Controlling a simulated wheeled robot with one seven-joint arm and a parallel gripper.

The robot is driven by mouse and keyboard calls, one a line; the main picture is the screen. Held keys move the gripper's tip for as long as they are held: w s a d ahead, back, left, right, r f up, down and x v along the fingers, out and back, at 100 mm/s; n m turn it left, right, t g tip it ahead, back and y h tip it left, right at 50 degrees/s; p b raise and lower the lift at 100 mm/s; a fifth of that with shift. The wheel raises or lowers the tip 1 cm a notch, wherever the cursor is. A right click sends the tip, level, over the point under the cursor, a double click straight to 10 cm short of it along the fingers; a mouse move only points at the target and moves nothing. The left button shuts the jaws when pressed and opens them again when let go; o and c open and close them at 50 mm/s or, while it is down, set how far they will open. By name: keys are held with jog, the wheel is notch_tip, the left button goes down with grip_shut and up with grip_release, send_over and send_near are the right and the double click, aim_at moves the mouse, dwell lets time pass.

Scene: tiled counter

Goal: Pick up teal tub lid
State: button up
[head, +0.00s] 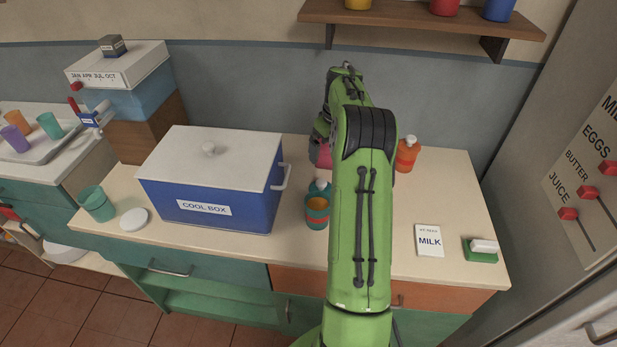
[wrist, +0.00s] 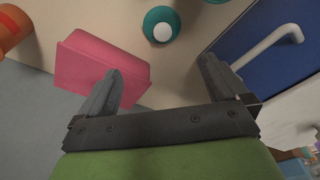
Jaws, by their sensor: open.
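A teal tub (head: 96,203) stands at the left end of the counter. A flat white round lid (head: 134,219) lies beside it, apart from it; I see no teal-coloured lid. My gripper is mostly hidden behind my green arm in the head view, near the back wall. In the wrist view my gripper (wrist: 162,68) is open, with nothing held between its fingers. A pink tub (wrist: 98,65) is beyond the left finger, which overlaps its edge. The lid is not in the wrist view.
A blue cool box (head: 215,205) stands between the lid and my arm. A milk card (head: 429,240) lies to the right. A shelf (head: 420,15) is above.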

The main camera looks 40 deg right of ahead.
aim_at(322, 182)
jog(key=f, duration=0.3)
jog(key=w+f+b, duration=0.1)
jog(key=f, duration=0.3)
jog(key=f+b, duration=0.1)
jog(key=f, duration=0.3)
jog(key=shift+w+a, duration=0.3)
jog(key=shift+w, duration=0.05)
jog(key=f, duration=0.4)
jog(key=shift+w+d+f+b, duration=0.1)
jog(key=shift+w+f+b, duration=0.1)
jog(key=shift+f+b, duration=0.1)
jog(key=shift+r, duration=0.1)
jog(key=shift+c, duration=0.8)
jog(key=c, duration=0.7)
